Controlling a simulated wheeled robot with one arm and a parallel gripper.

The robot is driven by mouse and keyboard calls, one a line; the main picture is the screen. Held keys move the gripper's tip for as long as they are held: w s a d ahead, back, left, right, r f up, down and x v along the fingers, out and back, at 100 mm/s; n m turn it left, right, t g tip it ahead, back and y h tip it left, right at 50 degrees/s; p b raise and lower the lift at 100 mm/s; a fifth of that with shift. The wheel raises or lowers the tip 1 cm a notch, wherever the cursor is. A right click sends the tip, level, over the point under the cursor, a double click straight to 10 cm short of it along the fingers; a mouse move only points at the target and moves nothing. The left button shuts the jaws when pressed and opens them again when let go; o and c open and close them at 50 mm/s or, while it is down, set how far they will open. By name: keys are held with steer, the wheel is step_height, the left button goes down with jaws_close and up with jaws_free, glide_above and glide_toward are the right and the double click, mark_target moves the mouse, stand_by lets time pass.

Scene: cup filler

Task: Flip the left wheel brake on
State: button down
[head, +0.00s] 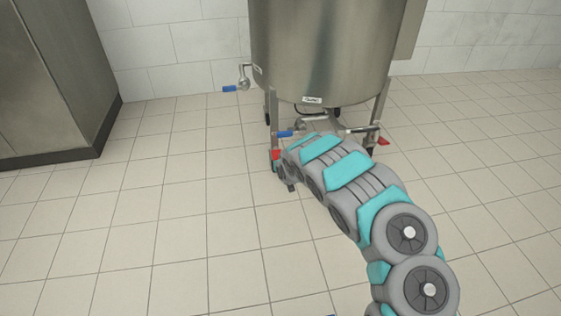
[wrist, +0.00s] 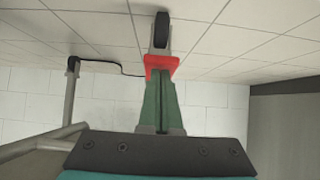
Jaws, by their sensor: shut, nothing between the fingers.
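The left wheel brake is a small red pedal (head: 276,155) at the foot of the tank's left front leg in the head view. In the wrist view, which looks upside down, the red brake (wrist: 160,64) sits between the dark wheel (wrist: 161,32) and my gripper. My gripper (wrist: 160,84) is shut and empty, its green fingers side by side with tips at the brake's edge. I cannot tell whether they touch it. In the head view my gripper (head: 290,185) is low beside the left leg, partly hidden by my arm.
The steel tank (head: 320,50) stands on wheeled legs. A second red brake (head: 383,141) is at its right leg. Blue-handled valves (head: 229,88) (head: 285,134) stick out at the left and front. A steel cabinet (head: 50,80) is at the far left. The tiled floor (head: 150,220) in front is clear.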

steer(key=shift+s+f+t+b, duration=0.1)
steer(key=shift+f+t+b, duration=0.6)
steer(key=shift+f, duration=1)
steer(key=shift+s+d, duration=0.1)
